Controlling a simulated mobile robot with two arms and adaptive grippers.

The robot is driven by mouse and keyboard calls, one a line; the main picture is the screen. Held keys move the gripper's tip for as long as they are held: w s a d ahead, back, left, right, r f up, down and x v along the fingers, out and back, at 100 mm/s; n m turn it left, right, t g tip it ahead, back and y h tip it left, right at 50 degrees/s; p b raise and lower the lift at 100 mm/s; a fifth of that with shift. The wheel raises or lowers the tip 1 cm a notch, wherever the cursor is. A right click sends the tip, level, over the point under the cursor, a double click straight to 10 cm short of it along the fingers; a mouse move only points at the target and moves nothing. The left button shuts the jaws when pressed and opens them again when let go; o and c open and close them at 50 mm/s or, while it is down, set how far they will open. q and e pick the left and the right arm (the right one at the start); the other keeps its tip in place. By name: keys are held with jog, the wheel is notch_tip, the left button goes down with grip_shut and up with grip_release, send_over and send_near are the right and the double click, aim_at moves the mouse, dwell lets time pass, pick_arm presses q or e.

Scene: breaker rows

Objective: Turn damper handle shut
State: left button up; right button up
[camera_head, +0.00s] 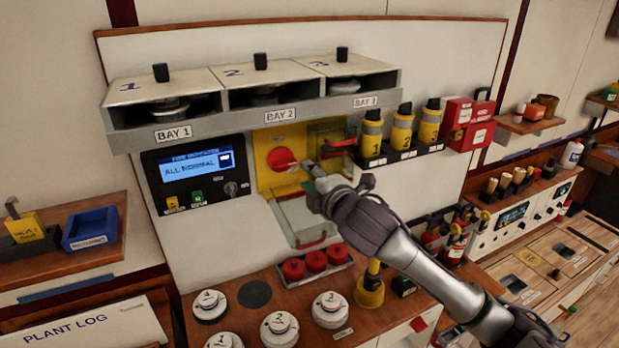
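A red round handle (281,159) sits on a yellow panel (266,178) below the BAY 2 label; I take it to be the damper handle. My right gripper (309,170) is just right of the handle, with its fingertips close to the handle's right edge. I cannot tell whether they touch it. The fingers are small and seen from behind, so their opening is unclear. A clear-looking cover (327,134) with a red part stands right of the handle, partly behind the gripper. My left gripper is not in view.
A display panel reading ALL NORMAL (195,171) is left of the handle. Yellow numbered canisters (402,132) stand right. The bay shelf (280,115) overhangs above.

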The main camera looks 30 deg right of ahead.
jog(key=shift+s+p, duration=0.1)
jog(key=shift+p, duration=0.2)
dwell(0.4)
jog(key=shift+f, duration=0.1)
